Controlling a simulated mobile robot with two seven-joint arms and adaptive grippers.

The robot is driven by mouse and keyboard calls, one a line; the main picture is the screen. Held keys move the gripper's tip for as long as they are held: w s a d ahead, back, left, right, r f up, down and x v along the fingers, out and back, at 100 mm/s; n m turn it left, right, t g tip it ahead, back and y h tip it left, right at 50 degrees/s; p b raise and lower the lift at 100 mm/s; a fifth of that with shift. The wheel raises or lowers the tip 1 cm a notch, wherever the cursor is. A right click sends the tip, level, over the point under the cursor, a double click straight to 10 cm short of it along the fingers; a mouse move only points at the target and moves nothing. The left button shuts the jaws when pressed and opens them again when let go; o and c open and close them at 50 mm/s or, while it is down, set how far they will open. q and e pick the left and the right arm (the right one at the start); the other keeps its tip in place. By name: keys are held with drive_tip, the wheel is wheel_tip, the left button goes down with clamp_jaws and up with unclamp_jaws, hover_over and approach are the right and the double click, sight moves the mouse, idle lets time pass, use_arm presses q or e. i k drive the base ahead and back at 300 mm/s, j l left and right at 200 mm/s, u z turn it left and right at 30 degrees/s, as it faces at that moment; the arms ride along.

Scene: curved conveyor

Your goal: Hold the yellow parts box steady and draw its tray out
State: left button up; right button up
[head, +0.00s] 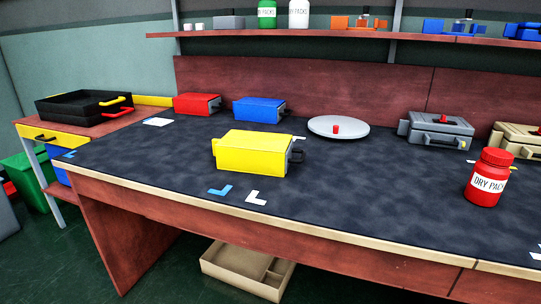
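The yellow parts box (252,152) stands upright on the dark mat of the workbench (350,190), left of the middle in the head view. A dark handle (296,155) sticks out at its right end, on a grey end face that seems to be the front of its tray. The tray looks pushed in, and its inside is hidden by the box. A small yellow tab shows at the box's left end. Neither of my grippers is in the head view, and nothing touches the box.
A red box (196,103) and a blue box (259,109) stand behind it. Corner marks (221,191) lie in front, where the mat is otherwise clear.

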sight(289, 153)
drive_tip(key=i+j+z, duration=0.1)
drive_tip(key=i+j, duration=0.15)
drive_tip(key=i, duration=0.15)
drive_tip(key=i+j+z, duration=0.1)
drive_tip(key=i+j, duration=0.2)
drive_tip(key=i, duration=0.1)
